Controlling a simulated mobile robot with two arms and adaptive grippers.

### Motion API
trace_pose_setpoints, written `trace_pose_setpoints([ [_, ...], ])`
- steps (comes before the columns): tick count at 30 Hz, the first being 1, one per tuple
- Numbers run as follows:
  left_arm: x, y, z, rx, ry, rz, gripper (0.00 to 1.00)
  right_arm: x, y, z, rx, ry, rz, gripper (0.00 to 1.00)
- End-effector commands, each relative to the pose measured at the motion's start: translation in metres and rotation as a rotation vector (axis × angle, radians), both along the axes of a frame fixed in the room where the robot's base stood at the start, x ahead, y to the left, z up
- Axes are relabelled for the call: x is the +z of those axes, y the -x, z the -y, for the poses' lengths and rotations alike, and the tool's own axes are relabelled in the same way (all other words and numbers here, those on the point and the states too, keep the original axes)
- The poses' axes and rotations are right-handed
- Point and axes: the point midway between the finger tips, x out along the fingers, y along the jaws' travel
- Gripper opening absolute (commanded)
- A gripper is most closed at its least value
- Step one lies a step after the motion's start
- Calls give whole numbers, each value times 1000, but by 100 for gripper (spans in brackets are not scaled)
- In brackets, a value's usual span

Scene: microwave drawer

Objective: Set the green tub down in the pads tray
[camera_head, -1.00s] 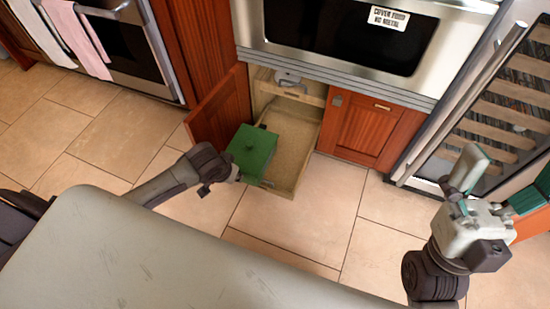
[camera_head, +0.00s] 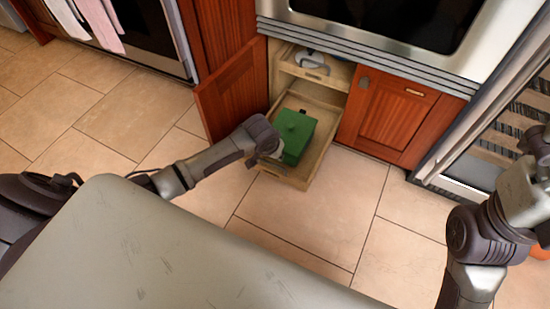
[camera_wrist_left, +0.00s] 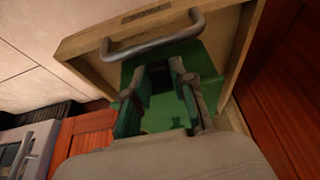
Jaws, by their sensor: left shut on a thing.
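The green lidded tub (camera_head: 294,140) is over the front part of the pulled-out lower wooden tray (camera_head: 322,108), inside its outline in the head view. I cannot tell whether it touches the tray floor. My left gripper (camera_head: 272,147) is shut on the tub from the front left. In the left wrist view the gripper's fingers (camera_wrist_left: 160,85) are on the green tub (camera_wrist_left: 160,112), with the wooden tray (camera_wrist_left: 85,55) and a grey bar handle (camera_wrist_left: 150,45) around it. My right gripper (camera_head: 538,143) is at the right picture edge, mostly cut off, and its jaws cannot be made out.
An upper wooden drawer (camera_head: 317,73) holds a grey object. A red cabinet door (camera_head: 228,95) stands open left of the tray, and a closed door (camera_head: 392,115) is to the right. The microwave (camera_head: 390,30) is above. Tiled floor in front is clear.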

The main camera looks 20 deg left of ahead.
Motion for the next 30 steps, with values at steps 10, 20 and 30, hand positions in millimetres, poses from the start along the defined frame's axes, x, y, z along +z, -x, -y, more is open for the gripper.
trace_pose_setpoints([
  [10,-5,-1,0,0,1,5,0,3,1,-1,-1,1,17,92],
  [20,-7,0,0,0,1,2,49,3,1,-1,-1,2,18,92],
  [30,10,5,0,-1,1,3,49,4,-1,0,0,-1,-10,92],
])
